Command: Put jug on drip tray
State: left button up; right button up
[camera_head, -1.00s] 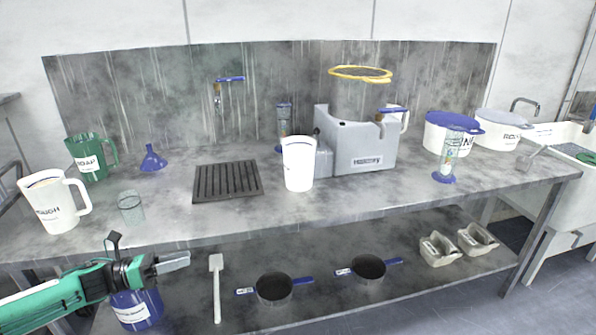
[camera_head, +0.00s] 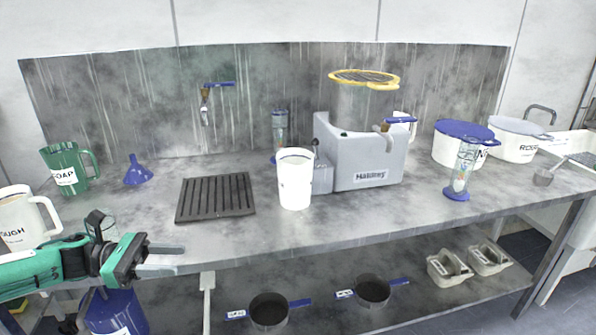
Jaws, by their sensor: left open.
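The drip tray (camera_head: 215,197) is a dark ribbed plate lying flat on the steel bench, with nothing on it. A white jug (camera_head: 296,180) stands upright to its right, in front of the grey machine. A green jug marked SOAP (camera_head: 66,170) and a white jug marked ROUGH (camera_head: 20,222), cut by the picture edge, stand at the left. My left gripper (camera_head: 182,259) is open and empty at the bench's front edge, below and left of the tray, its fingers pointing right. My right gripper is out of view.
A blue funnel (camera_head: 137,173) stands left of the tray, and a tap (camera_head: 205,100) is on the wall behind. Pans (camera_head: 268,311) sit on the lower shelf.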

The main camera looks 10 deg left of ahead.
aim_at(207, 195)
jog(key=i, duration=1.6)
